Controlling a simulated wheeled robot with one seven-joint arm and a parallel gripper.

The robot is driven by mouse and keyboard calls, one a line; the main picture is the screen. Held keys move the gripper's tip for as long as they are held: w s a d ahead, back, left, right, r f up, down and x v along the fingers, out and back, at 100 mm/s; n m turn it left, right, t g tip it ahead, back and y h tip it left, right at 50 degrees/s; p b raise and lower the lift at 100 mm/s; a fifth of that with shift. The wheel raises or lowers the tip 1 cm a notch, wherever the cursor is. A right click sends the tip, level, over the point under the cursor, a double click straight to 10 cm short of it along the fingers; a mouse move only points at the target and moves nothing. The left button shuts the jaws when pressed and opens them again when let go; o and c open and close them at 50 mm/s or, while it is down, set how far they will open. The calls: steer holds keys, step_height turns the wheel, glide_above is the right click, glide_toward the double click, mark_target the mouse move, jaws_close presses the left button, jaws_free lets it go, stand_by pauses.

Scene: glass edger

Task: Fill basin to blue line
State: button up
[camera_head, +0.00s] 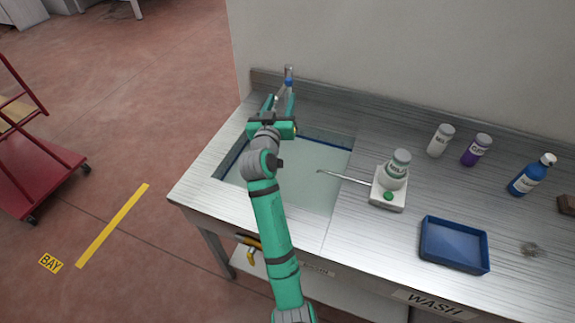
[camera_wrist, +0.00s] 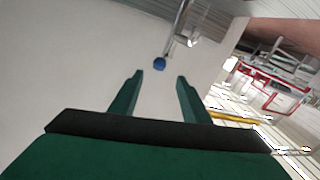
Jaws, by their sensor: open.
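The basin (camera_head: 312,178) is set into the left part of the steel counter and looks pale grey-green inside. A dark blue band (camera_head: 330,139) shows along its back and left walls; I cannot tell the water level exactly. A metal tap (camera_head: 289,72) with a blue part stands behind the basin; the wrist view shows its blue piece (camera_wrist: 160,63) beyond my fingers. My gripper (camera_head: 281,101) is open and empty over the basin's back edge, pointing towards the tap. Its two fingers show apart in the wrist view (camera_wrist: 158,76). My arm covers part of the basin.
A white device (camera_head: 388,199) with a green button, a thin spout and a bottle stands right of the basin. Several bottles (camera_head: 476,149) and a blue tray (camera_head: 454,246) are further right. A yellow handle (camera_head: 251,256) sits below the counter front. A red cart (camera_head: 40,175) stands left.

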mark_target(288, 84)
steer(key=shift+w, duration=0.1)
steer(key=w+d+m, duration=0.1)
steer(key=w, duration=0.2)
steer(key=w+m, duration=0.2)
steer(key=w, duration=0.2)
steer(key=w+d+m, duration=0.1)
steer(key=w, duration=0.3)
steer(key=shift+d, duration=0.35)
